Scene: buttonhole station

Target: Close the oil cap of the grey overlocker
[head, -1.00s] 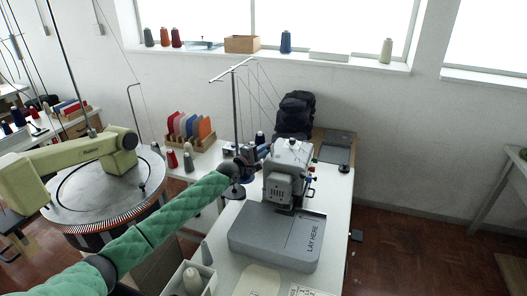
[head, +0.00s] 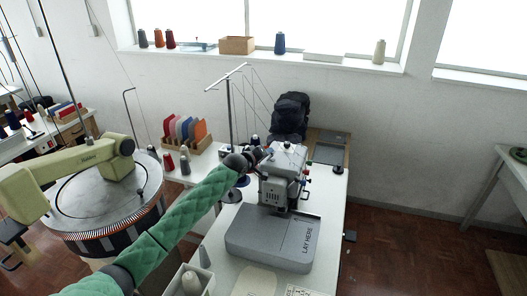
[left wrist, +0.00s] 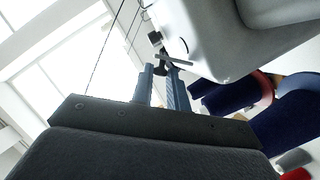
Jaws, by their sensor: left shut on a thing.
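The grey overlocker (head: 284,190) stands on the white table, above a grey bed plate marked LAY HERE. My left gripper (head: 265,154) reaches in from the left at the upper left edge of the overlocker's head. In the left wrist view the two blue fingers (left wrist: 163,75) are close together, shut on a small dark part (left wrist: 161,68) beside the machine's pale housing (left wrist: 215,35). This part looks like the oil cap, with a thin metal piece next to it. The fingertips partly hide it, and I cannot tell how far it is closed. My right gripper is not in view.
A thread stand (head: 231,120) rises behind my left forearm. A black backpack (head: 290,115) sits behind the overlocker. A rack of coloured cards (head: 186,135) and several cones are at the left. A box with cones (head: 190,284) stands at the front.

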